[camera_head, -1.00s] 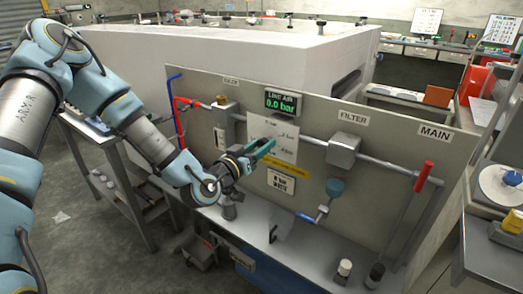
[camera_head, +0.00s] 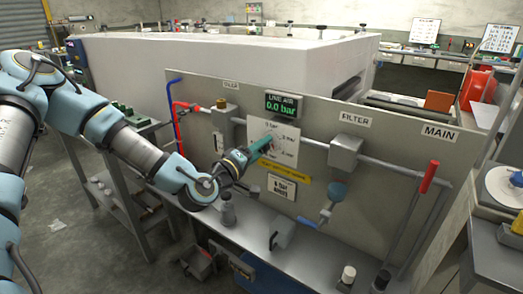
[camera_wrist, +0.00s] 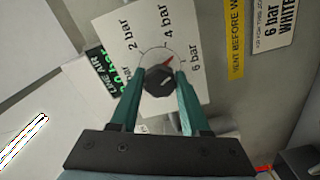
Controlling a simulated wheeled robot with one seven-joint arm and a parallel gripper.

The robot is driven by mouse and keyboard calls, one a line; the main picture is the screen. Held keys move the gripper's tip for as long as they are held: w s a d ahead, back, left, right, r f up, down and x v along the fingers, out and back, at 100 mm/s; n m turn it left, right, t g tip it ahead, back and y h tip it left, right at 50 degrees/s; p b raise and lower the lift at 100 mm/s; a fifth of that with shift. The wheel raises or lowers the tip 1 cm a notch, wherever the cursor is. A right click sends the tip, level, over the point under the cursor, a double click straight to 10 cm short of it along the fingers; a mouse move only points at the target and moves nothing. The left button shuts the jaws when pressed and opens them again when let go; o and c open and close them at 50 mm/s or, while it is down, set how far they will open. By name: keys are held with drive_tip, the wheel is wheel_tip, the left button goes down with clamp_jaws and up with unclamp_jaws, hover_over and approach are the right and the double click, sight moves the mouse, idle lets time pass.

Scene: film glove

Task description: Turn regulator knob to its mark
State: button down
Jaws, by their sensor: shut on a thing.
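The regulator knob (camera_wrist: 158,82) is black with a short pale line on its face. It sits on a white scale card (camera_wrist: 118,25), which also shows in the head view (camera_head: 285,130). The card reads 2 bar, 4 bar and 6 bar around the knob. My gripper (camera_head: 267,143) reaches the card from the left. In the wrist view its teal fingers (camera_wrist: 161,78) are shut on the knob, one on each side. My gripper hides the knob in the head view.
The LINE AIR display (camera_head: 283,105) above the card reads 0.0 bar. A pipe with a filter body (camera_head: 345,152) runs right of the card. A red-handled lever (camera_head: 429,177) stands under MAIN. A bench (camera_head: 300,250) lies below.

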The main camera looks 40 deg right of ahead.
drive_tip(key=n, duration=0.5)
drive_tip(key=shift+n+b, duration=0.35)
drive_tip(key=shift+n, duration=0.05)
idle(0.4)
drive_tip(key=shift+c, duration=1.9)
unclamp_jaws()
drive_tip(key=shift+a, duration=0.1)
drive_tip(key=p+v, duration=0.3)
drive_tip(key=v, duration=0.7)
drive_tip(key=shift+a+p, duration=0.3)
drive_tip(key=shift+p, duration=0.1)
